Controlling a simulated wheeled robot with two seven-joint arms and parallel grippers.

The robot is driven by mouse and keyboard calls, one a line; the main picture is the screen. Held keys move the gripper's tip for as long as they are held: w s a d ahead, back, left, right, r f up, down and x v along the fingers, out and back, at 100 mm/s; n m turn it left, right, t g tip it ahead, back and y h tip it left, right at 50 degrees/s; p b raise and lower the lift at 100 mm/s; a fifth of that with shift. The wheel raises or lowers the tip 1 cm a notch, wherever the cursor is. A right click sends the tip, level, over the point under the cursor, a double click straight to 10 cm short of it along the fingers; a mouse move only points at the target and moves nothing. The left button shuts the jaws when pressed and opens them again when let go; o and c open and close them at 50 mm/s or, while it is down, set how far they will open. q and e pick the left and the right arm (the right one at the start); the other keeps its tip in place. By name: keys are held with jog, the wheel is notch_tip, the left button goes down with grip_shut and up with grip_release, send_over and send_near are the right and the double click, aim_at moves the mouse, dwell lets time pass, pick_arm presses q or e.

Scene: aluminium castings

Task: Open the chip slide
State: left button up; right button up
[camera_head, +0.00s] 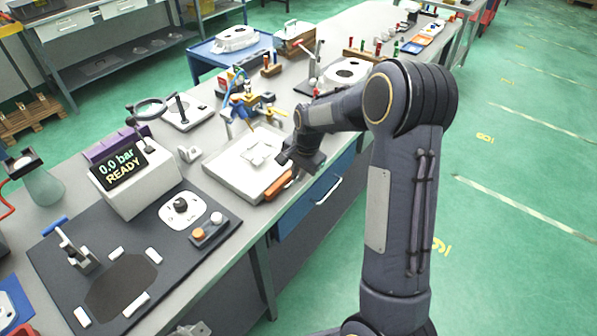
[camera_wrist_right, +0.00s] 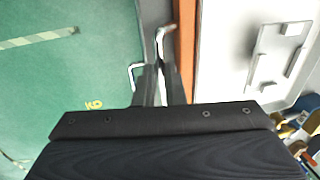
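The white rectangular tray-like block (camera_head: 238,172) lies on the bench with a raised white piece in its middle. An orange-brown bar (camera_head: 278,185) runs along its near right edge; in the right wrist view the bar (camera_wrist_right: 187,30) stands beside the white block (camera_wrist_right: 235,60). I cannot tell for sure which part is the chip slide. My right gripper (camera_head: 287,157) is above the block's right edge, pointing down. In the right wrist view its dark fingers (camera_wrist_right: 160,85) are close together by a bent metal piece (camera_wrist_right: 165,38); whether they touch it is unclear. My left gripper is out of view.
A blue drawer (camera_head: 310,205) with a pale handle (camera_head: 328,190) is below the bench edge. A display box (camera_head: 140,180) reading "0.0 bar READY" stands left of the block. Clamps and tools (camera_head: 250,103) stand behind it. Green floor is free at the right.

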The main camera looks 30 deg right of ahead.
jog(key=shift+s, duration=0.1)
grip_shut()
jog(key=s+d+b, duration=0.1)
jog(key=s+d, duration=0.1)
jog(key=s, duration=0.4)
jog(key=shift+d, duration=0.3)
jog(key=o, duration=0.6)
grip_release()
jog(key=shift+o, duration=0.2)
jog(key=shift+r, duration=0.1)
notch_tip(320, 180, up, 8)
jog(key=s, duration=0.1)
jog(key=shift+s+d+f, duration=0.2)
jog(key=shift+d, duration=0.05)
